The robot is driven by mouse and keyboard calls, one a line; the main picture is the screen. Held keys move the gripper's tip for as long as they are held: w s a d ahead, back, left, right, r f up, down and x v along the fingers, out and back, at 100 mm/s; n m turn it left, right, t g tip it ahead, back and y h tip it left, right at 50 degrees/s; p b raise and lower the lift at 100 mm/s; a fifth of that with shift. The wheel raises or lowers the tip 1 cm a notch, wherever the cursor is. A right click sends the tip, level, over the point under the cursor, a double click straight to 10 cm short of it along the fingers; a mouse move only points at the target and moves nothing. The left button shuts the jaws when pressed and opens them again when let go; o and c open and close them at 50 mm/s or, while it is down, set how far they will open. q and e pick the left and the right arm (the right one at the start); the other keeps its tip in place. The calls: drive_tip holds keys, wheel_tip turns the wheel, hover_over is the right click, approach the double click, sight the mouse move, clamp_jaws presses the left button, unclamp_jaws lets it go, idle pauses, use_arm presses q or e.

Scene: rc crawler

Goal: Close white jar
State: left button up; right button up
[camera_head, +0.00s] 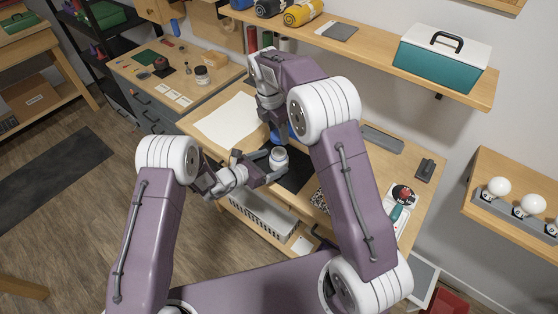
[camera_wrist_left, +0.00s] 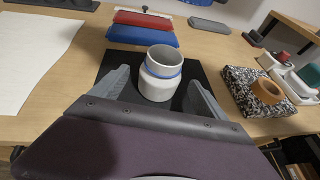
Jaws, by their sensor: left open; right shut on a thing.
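The white jar (camera_head: 278,158) stands upright on a dark mat on the workbench. In the left wrist view the white jar (camera_wrist_left: 161,70) has a blue band around its neck and an open top with a grey inside. My left gripper (camera_head: 268,168) is open, with one finger on each side of the jar; contact cannot be told. It also shows in the left wrist view (camera_wrist_left: 160,95). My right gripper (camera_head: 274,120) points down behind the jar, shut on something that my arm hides. No lid can be made out.
A white sheet (camera_wrist_left: 35,50) lies left. A shelf with a teal box (camera_head: 440,67) hangs above.

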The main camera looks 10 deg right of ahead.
sight(280, 159)
use_arm(q)
drive_tip(key=shift+x, duration=2.2)
clamp_jaws()
use_arm(e)
drive_tip(key=shift+a+f, duration=0.1)
drive_tip(key=shift+f, duration=2.4)
